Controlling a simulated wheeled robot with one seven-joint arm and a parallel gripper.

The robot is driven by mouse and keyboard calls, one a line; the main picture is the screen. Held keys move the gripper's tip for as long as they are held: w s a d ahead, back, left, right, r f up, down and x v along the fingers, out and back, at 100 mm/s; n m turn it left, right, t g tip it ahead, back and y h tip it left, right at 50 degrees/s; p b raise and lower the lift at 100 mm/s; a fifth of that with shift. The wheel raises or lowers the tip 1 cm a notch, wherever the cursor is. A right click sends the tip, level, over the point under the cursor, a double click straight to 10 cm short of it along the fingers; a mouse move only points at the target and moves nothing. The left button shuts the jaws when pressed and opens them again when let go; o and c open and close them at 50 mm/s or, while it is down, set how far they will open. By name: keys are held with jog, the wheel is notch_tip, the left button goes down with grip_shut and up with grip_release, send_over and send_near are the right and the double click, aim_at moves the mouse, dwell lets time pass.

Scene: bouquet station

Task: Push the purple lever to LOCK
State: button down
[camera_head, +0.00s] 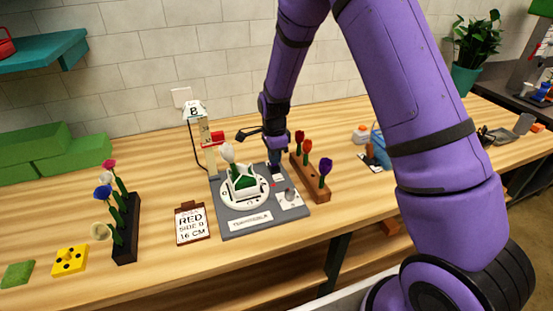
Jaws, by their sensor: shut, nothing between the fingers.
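A grey turntable station (232,229) stands on the wooden bench, with a round white holder (233,203) on it. A white flower (228,153) stands upright in green foam in the holder. My gripper (275,174) points down at the station's back right, just right of the holder, with its fingers shut and empty. A small white label plate (291,205) with a grey knob lies at the station's right. I cannot make out the purple lever apart from my dark fingers, nor any contact or the LOCK mark.
A rack of red, orange and purple flowers (317,189) stands close on the right. A post marked B (194,111) rises behind the station. A clipboard reading RED (190,224) and a black flower rack (126,240) are on the left. The front bench strip is clear.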

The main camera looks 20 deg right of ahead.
jog(key=shift+w+r, duration=0.25)
jog(key=shift+r, duration=0.4)
jog(key=shift+s+r, duration=0.1)
jog(key=shift+r, duration=0.6)
jog(key=shift+s+r, duration=0.1)
jog(key=shift+r, duration=2.05)
jog(key=s+d+r+n+t, duration=0.1)
jog(key=s+d+r+n, duration=0.1)
jog(key=s+r+n, duration=0.6)
jog(key=s+d+r+n+t, duration=0.1)
jog(key=s+d+r+t, duration=0.1)
jog(key=s+r, duration=0.8)
jog(key=s+d+r+n+t, duration=0.1)
jog(key=s+r+n, duration=0.3)
jog(key=s, duration=0.4)
jog(key=s+d+r+n+t, duration=0.1)
jog(key=s+r+n, duration=0.3)
jog(key=s, duration=0.4)
jog(key=shift+d+r+n, duration=0.3)
jog(key=shift+d+n, duration=0.15)
jog(key=shift+n, duration=0.05)
